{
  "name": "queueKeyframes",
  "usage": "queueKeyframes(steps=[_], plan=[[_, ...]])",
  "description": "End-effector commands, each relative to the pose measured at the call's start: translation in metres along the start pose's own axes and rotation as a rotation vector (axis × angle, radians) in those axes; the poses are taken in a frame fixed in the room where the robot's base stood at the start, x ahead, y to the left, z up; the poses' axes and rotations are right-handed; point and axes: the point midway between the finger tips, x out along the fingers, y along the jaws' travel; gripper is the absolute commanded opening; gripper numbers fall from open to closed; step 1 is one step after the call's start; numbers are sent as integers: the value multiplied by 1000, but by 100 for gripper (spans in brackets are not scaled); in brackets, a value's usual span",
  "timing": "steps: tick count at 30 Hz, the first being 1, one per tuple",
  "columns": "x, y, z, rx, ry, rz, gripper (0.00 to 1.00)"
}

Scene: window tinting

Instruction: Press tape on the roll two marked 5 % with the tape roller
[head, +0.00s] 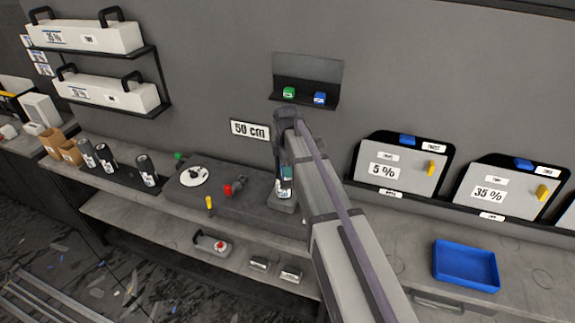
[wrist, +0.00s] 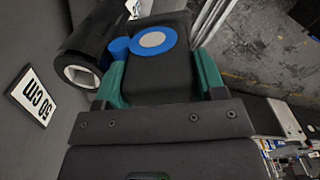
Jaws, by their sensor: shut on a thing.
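My gripper (wrist: 160,65) has green fingers shut on a dark block with a blue wheel and a grey hub, which looks like the tape roller (wrist: 152,40). In the head view my gripper (head: 285,185) points down over the grey bench fixture, and my arm hides part of it. A black roll with a pale hollow core (wrist: 82,75) lies just left of the held tool in the wrist view; its marking is not visible, and I cannot tell if they touch. Dark upright rolls (head: 147,170) stand on a black mat at left, labels too small to read.
A "50 cm" sign (head: 250,130) is on the wall behind. Boards marked 5 % (head: 387,172) and 35 % (head: 490,193) stand at right, and a blue tray (head: 466,266) lies in front.

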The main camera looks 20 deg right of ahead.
Motion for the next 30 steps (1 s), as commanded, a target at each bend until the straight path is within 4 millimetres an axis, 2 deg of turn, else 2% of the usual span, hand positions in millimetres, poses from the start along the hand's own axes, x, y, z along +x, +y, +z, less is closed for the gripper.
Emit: queueKeyframes(steps=[30], plan=[[0,16,0,0,0,0,35]])
